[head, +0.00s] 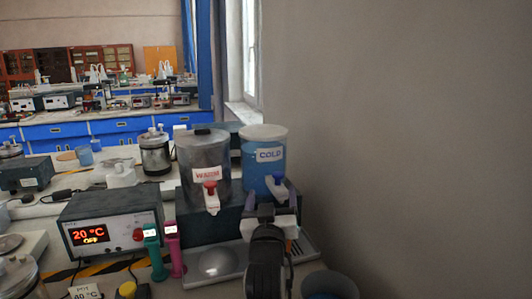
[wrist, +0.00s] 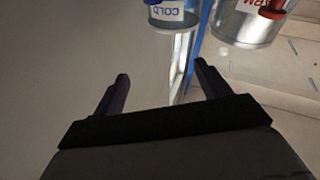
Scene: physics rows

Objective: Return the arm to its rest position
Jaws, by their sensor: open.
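My arm rises from the bottom of the head view, in front of the blue COLD container (head: 264,178). My gripper (head: 271,194) is at its top, just before the lower part of that container; the arm partly hides what is below. In the wrist view my gripper (wrist: 161,76) has two dark fingers spread wide with nothing between them. The COLD container (wrist: 172,14) appears upside down beyond the fingers, at the top. The grey WARM container (wrist: 248,26) with its red tap is at the upper right. I cannot tell whether the gripper touches the COLD tap.
The WARM container (head: 203,158) stands left of the COLD one, over a metal drip tray (head: 205,281). A heater box (head: 110,225) reading 20 °C and green (head: 153,250) and pink (head: 174,250) items stand left. A dark round vessel (head: 330,285) is lower right. A bare wall (head: 420,130) fills the right.

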